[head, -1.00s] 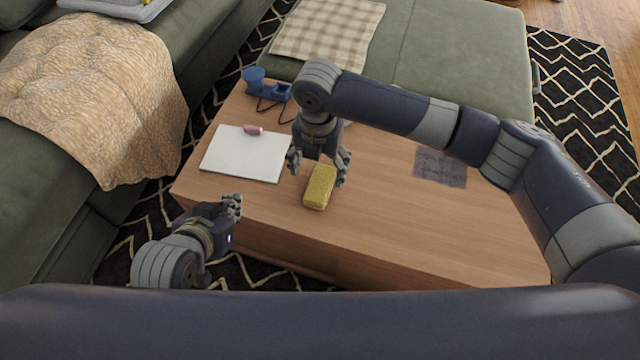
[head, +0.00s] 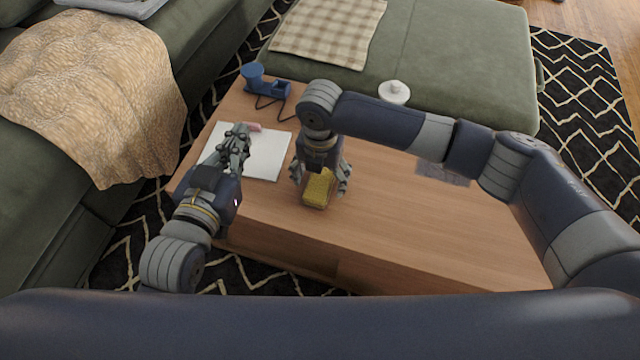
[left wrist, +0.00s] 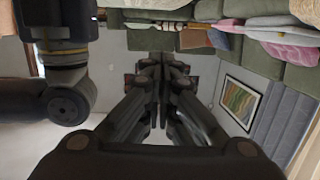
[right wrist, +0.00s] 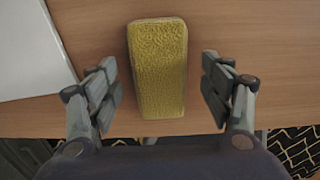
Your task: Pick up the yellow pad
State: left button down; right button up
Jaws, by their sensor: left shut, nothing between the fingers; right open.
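The yellow pad (head: 318,189) lies on the wooden coffee table near its front edge, partly hidden by my right gripper in the head view. In the right wrist view the pad (right wrist: 158,68) is a fuzzy yellow block between the spread fingers, apart from both. My right gripper (head: 322,186) is open and points down over the pad; its fingers also show in the right wrist view (right wrist: 161,88). My left gripper (head: 238,136) is shut and empty, above the white sheet to the left of the pad. Its closed fingers show in the left wrist view (left wrist: 161,92).
A white sheet (head: 268,155) with a pink item (head: 254,127) lies left of the pad. A blue device (head: 268,84) with a cable stands at the table's back left. A white lidded object (head: 394,92) is behind my right arm.

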jog(key=shift+f, duration=0.6)
pick_arm(q)
jog(key=shift+w+d+r+t, duration=0.15)
jog(key=shift+r+t, duration=0.15)
jog(key=shift+r, duration=0.25)
jog(key=shift+w+d+r+t, duration=0.1)
jog(key=shift+r+t, duration=0.2)
jog(key=shift+r, duration=0.25)
pick_arm(e)
jog(key=shift+c, duration=0.5)
jog(key=c, duration=1)
jog(key=shift+o, duration=0.2)
pick_arm(q)
jog(key=shift+f, duration=0.1)
pick_arm(e)
jog(key=shift+r, duration=0.15)
